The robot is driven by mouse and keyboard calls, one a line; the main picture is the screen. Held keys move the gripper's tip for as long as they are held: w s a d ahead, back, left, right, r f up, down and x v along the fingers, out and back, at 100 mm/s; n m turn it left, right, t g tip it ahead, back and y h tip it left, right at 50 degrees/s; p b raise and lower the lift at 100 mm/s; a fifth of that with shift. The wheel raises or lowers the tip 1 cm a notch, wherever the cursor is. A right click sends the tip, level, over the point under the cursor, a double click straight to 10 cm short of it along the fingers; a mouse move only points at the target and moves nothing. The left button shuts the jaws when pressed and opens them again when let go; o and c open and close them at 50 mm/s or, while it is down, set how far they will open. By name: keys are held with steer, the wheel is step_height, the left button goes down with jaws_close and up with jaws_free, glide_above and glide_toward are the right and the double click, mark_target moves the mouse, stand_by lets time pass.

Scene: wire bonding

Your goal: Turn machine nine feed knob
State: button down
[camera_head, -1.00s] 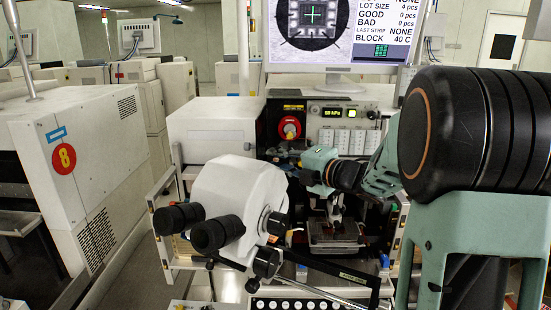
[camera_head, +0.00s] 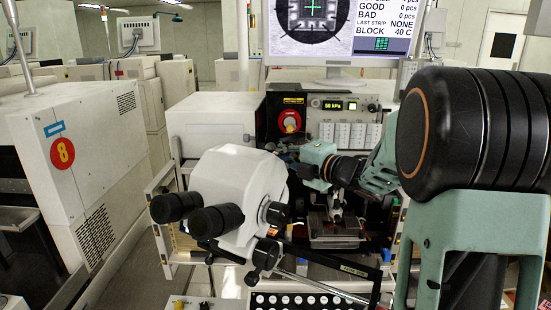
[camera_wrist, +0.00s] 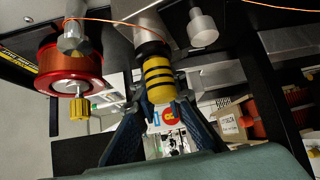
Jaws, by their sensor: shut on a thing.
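In the wrist view, a yellow knob with black bands (camera_wrist: 158,78) sits on a shaft, between the fingers of my gripper (camera_wrist: 160,101). My gripper is shut on this banded knob, with a dark blue finger on each side. In the head view, my gripper (camera_head: 284,148) is small and dark just below the red spool on the machine front, and the knob cannot be made out there.
A red and copper spool (camera_wrist: 72,64) with a small yellow knob (camera_wrist: 79,108) is left of my fingers; the spool also shows in the head view (camera_head: 289,115). A white microscope (camera_head: 240,190) stands in front. A monitor (camera_head: 335,30) is above.

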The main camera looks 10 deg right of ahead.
steer(key=shift+f+m+t+y+b, duration=0.35)
steer(key=shift+m+t+y+b, duration=0.45)
steer(key=shift+b, duration=1.9)
steer(key=shift+r+m+t+b, duration=0.15)
steer(key=shift+m+t+b, duration=0.25)
steer(key=shift+b, duration=0.85)
steer(key=shift+r+m, duration=0.2)
steer(key=shift+m, duration=0.1)
steer(key=c, duration=2.2)
jaws_free()
steer(key=shift+c, duration=0.2)
steer(key=v, duration=1.2)
